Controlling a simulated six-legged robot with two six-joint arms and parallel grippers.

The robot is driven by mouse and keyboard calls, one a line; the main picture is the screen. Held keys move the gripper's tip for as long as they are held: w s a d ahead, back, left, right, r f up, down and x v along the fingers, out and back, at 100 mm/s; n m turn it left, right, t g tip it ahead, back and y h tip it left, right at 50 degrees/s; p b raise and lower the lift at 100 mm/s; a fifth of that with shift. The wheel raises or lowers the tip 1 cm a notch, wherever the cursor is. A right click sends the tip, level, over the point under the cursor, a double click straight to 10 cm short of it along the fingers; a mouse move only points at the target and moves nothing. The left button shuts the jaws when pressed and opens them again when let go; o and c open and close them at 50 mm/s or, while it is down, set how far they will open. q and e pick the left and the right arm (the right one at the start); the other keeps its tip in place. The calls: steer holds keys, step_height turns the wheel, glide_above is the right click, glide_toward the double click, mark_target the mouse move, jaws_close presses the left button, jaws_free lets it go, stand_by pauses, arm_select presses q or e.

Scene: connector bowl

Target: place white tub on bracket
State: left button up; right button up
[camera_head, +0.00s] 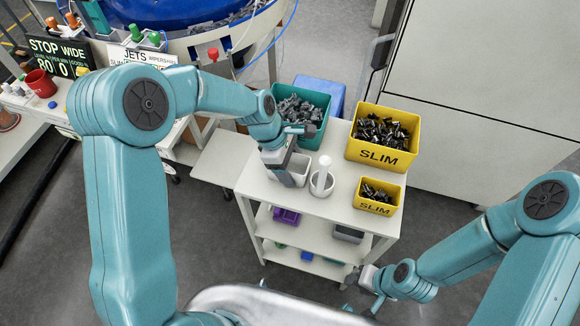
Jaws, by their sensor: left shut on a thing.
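A pale, white-grey rectangular tub (300,169) is at the left part of the white cart's top, partly hidden by my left gripper. My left gripper (286,176) reaches down at it and is shut on its near left side. Whether the tub touches the cart top I cannot tell. Just right of it stands a white round piece (321,186) with an upright post; I cannot tell if this is the bracket. My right gripper (362,292) is low at the right, beside the cart's lower shelves and away from the tub; its jaw opening is unclear.
On the white cart (260,187), a teal bin (322,134) of dark parts is behind, with yellow SLIM bins (352,151) (361,203) at right. A blue bowl feeder (165,10) is behind left. The cart's front top is clear.

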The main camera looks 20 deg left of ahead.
arm_select(q)
step_height(320, 180, up, 20)
steer(key=r, duration=0.1)
steer(key=s+a+f+m+g+y, duration=0.1)
steer(key=a+f+m+g+y, duration=0.1)
steer(key=a+f+m, duration=0.2)
steer(key=s+a+f+m+g+y, duration=0.1)
steer(key=a+f+m+g+y, duration=0.1)
steer(key=f+m, duration=0.7)
steer(key=a+m, duration=0.1)
steer(key=m, duration=0.3)
steer(key=shift+a+f+m, duration=0.15)
steer(key=shift+a+m, duration=0.15)
steer(key=shift+a, duration=0.05)
